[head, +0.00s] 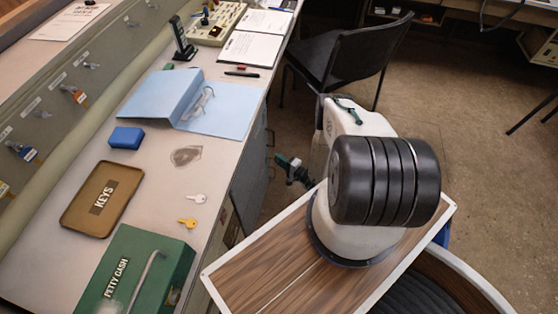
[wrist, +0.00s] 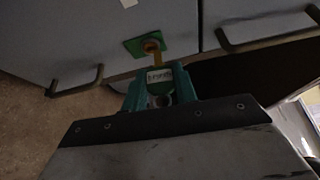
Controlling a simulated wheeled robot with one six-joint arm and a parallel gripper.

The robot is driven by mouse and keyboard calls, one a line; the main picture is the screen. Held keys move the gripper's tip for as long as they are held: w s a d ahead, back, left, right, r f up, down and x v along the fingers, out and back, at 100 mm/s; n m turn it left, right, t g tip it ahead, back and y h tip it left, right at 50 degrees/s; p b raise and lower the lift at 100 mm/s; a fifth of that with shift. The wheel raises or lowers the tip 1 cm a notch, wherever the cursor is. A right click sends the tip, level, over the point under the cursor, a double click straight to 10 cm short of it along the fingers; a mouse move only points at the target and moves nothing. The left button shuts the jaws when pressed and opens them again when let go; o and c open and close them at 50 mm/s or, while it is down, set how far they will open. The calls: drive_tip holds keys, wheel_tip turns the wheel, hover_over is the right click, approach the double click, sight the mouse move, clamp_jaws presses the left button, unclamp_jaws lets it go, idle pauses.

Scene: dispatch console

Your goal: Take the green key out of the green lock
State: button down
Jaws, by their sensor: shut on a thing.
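In the wrist view the green lock (wrist: 135,47) is a small green plate on the grey cabinet front, near a drawer's edge. A brass-yellow key shank (wrist: 152,48) runs from that plate toward my gripper (wrist: 159,82). A pale tag with unreadable lettering (wrist: 160,75) shows between the teal fingers, which are closed on the key's near end. The key's tip meets the plate in the picture; I cannot tell how deep it sits. In the head view my gripper (head: 293,170) is beside the desk's front; the lock and key are hidden there.
Two dark drawer handles flank the lock, left (wrist: 75,82) and right (wrist: 265,35). On the desk lie a brown KEYS tray (head: 72,216), a silver key (head: 196,198), a yellow key (head: 187,222) and a green petty cash box (head: 180,270). A black chair (head: 345,60) stands behind.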

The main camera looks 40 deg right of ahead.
drive_tip(key=shift+s+d, duration=0.25)
drive_tip(key=shift+s, duration=0.05)
idle(0.6)
drive_tip(key=s+d, duration=0.1)
drive_tip(key=s, duration=0.1)
drive_tip(key=s+d, duration=0.2)
drive_tip(key=shift+s+d, duration=0.3)
drive_tip(key=shift+s, duration=0.05)
idle(0.7)
